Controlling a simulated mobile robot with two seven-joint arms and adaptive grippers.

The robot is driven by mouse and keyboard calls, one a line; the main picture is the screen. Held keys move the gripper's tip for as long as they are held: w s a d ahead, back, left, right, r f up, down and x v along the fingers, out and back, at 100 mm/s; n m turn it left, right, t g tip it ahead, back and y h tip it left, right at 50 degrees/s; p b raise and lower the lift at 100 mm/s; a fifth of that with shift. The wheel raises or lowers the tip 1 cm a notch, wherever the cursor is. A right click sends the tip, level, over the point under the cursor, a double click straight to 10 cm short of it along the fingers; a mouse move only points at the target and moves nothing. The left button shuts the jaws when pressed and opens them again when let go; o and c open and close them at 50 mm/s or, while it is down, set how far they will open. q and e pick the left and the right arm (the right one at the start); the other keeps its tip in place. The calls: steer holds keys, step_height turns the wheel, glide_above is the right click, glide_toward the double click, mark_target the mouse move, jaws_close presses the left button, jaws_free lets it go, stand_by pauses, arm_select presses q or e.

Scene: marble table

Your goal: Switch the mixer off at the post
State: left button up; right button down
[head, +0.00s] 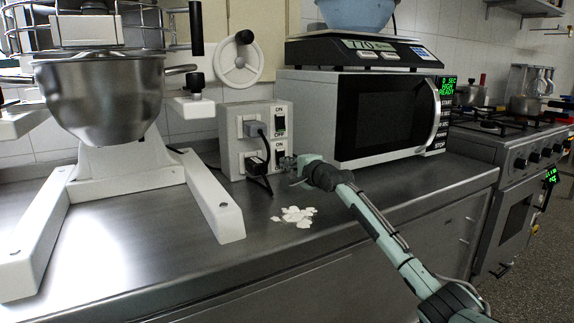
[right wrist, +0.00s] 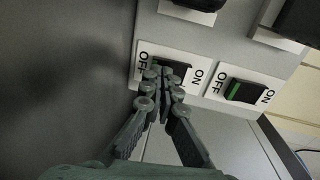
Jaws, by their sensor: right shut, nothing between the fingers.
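The mixer (head: 100,170) stands at the left in the head view, with a steel bowl (head: 104,98) and white base legs. The grey socket post (head: 230,125) stands to its right against the wall, with two plugs and two ON/OFF rocker switches one above the other. My right gripper (head: 288,163) is shut and empty in front of the lower switch. In the right wrist view its fingertips (right wrist: 164,72) cover part of that switch (right wrist: 181,70); contact and rocker position are unclear. The upper switch (right wrist: 245,91) is uncovered and shows a green strip near OFF. My left gripper is not in view.
A microwave (head: 385,115) with a scale (head: 365,52) on it stands close right of the post. Plug cables hang at the post's front. White flakes (head: 294,216) lie on the steel counter (head: 130,255). A stove (head: 510,150) is at the far right.

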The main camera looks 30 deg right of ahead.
steer(key=shift+w+f+t+b, duration=0.3)
steer(key=shift+f+b, duration=0.15)
steer(key=shift+b, duration=0.3)
steer(key=shift+r+p, duration=0.3)
steer(key=s, duration=1.2)
steer(key=shift+r, duration=0.35)
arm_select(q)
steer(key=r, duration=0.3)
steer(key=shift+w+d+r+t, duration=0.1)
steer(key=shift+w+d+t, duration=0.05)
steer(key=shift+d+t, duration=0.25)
